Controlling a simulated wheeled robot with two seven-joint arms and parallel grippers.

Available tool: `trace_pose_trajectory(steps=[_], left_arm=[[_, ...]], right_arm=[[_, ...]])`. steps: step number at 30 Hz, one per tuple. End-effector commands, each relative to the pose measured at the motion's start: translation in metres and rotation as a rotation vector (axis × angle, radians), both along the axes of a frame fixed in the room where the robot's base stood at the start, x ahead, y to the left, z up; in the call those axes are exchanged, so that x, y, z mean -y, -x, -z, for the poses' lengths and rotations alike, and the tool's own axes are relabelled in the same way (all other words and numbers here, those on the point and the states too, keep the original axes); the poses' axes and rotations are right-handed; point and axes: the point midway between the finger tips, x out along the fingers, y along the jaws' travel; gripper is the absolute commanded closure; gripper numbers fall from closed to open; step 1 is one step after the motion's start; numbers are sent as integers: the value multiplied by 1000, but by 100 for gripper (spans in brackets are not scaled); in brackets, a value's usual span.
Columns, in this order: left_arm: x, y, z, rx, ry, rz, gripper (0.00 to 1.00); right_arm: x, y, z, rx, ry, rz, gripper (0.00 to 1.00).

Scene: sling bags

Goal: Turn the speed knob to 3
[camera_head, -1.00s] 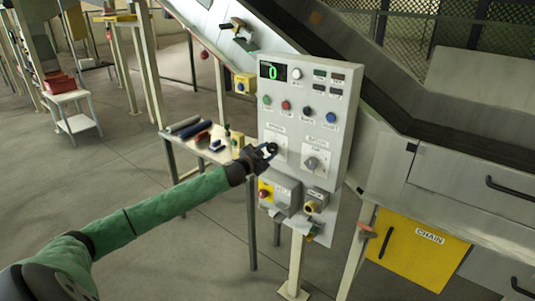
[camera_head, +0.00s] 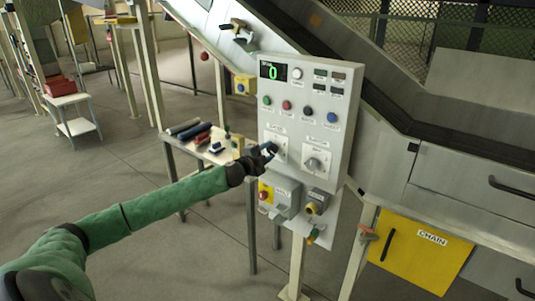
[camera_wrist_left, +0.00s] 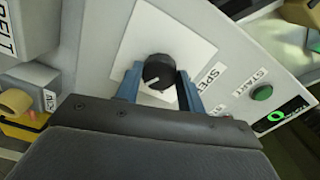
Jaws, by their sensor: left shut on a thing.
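The speed knob (camera_wrist_left: 158,70) is round and black, on a white square plate of the grey control panel (camera_head: 346,95). A pale pointer mark on the knob points to the lower left in the wrist view. My left gripper (camera_wrist_left: 160,79) has its blue fingers on both sides of the knob, shut on it. In the head view my left gripper (camera_head: 267,151) partly hides the knob and its plate. The display (camera_head: 272,72) shows a green 0. My right gripper is not in view.
A second knob (camera_head: 312,164) sits just right on the panel. Coloured buttons lie above; a red button (camera_head: 263,196) and a yellow-ringed control (camera_head: 312,208) lie below. A side table (camera_head: 208,152) with rolls stands to the left. A conveyor rises behind the panel.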

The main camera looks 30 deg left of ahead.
Motion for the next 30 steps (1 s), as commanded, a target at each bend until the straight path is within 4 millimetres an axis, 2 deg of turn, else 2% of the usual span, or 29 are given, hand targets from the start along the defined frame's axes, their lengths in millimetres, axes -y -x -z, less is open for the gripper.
trace_pose_trajectory(steps=[17, 18, 20, 30], left_arm=[[1, 0, 1, 0, -30, 1, 84], [1, 0, 1, 1, -30, 0, 54], [0, 0, 1, 1, -30, 0, 42], [0, 1, 1, 1, -29, 0, 40]], right_arm=[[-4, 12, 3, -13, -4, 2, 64], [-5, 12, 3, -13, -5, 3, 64], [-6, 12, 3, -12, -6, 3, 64], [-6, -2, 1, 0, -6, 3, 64]])
